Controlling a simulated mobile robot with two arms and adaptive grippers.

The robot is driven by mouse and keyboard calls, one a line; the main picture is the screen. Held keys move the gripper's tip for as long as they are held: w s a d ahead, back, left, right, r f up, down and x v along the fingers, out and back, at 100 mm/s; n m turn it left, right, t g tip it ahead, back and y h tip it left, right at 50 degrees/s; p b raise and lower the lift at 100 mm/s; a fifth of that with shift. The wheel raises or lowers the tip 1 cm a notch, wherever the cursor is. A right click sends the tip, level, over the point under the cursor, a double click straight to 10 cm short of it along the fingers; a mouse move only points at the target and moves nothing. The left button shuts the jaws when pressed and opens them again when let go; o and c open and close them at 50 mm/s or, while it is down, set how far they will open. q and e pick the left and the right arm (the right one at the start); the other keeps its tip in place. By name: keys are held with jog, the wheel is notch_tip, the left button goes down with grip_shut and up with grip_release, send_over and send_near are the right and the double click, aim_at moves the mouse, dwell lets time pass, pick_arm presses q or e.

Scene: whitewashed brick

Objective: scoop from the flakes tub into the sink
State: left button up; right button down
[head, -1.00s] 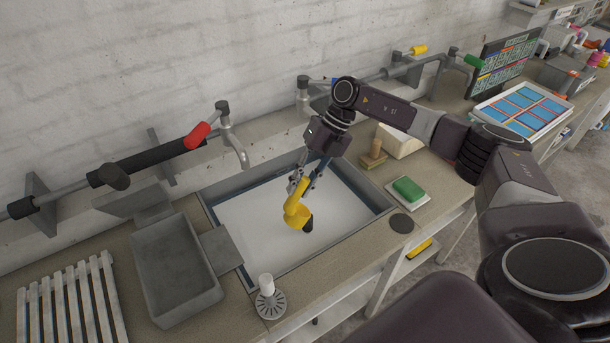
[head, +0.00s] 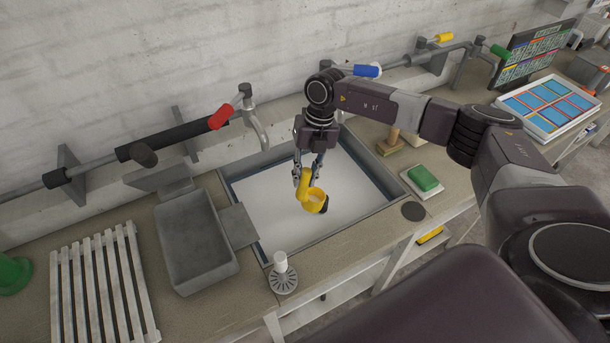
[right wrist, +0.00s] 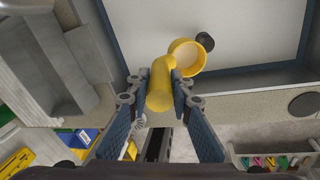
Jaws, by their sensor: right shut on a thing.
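My right gripper (head: 307,182) is over the sink (head: 238,176), pointing down. It is shut on the handle of a yellow scoop (head: 316,198); the handle shows between the fingers in the right wrist view (right wrist: 160,92). The scoop's round bowl (right wrist: 201,49) is above the white sink floor, with its opening visible. Its inside looks pale; I cannot tell whether flakes lie in it. A dark round patch beside the bowl looks like the drain (right wrist: 208,43). I cannot make out a flakes tub. My left gripper is not in view.
A tap with a red handle (head: 222,116) overhangs the sink's back left. A grey trough (head: 200,250) and slatted rack (head: 105,290) stand left. A white brush (head: 281,264) is in front; a green sponge (head: 423,178) and wooden block (head: 390,145) are at right.

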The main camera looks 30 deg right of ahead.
aim_at(304, 167)
jog(key=shift+a+v, duration=0.25)
jog(key=shift+v, duration=0.95)
jog(key=shift+a+v, duration=0.25)
jog(key=shift+v, duration=0.95)
jog(key=shift+r, duration=0.1)
jog(key=shift+a, duration=0.1)
